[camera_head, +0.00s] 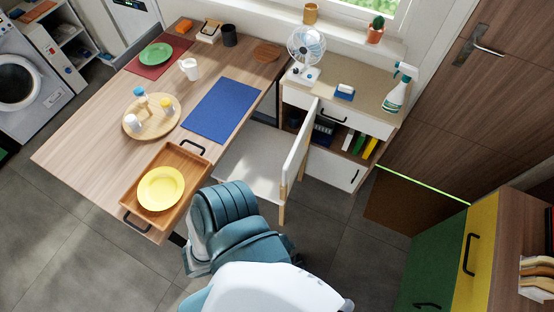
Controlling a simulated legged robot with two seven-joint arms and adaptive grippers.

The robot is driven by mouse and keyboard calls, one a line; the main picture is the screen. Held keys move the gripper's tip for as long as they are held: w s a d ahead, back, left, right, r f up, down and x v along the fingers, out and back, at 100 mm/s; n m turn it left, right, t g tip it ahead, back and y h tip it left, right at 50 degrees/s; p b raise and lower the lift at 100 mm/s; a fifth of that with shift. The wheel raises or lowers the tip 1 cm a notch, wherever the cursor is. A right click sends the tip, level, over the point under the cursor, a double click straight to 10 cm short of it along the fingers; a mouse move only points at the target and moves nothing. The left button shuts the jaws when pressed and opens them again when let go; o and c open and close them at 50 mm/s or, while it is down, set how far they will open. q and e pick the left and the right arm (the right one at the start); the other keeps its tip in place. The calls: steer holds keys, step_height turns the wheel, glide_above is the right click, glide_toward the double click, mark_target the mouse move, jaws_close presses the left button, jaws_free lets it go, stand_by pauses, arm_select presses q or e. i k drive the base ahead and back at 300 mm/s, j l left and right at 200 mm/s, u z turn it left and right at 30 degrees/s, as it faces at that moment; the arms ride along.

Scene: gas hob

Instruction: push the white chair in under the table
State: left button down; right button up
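The white chair (250,168) stands at the right long side of the wooden table (85,150). Its pale seat lies beside the table edge, and how far it reaches underneath cannot be told. Its upright white backrest (297,150) is on the side away from the table, and a light wooden leg (281,213) shows below it. My own teal and white body parts fill the bottom middle and hide the near part of the chair. Neither gripper can be made out, so contact with the chair cannot be told.
A wooden tray (190,151) with a yellow plate (160,188) sits at the table's near end; a blue mat (222,108) lies by the chair. A low cabinet (340,169) stands close behind the backrest. Grey floor (325,240) is open between chair and green-yellow cabinet (432,262).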

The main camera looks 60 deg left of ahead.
mark_target(268, 158)
steer(key=u, duration=2.05)
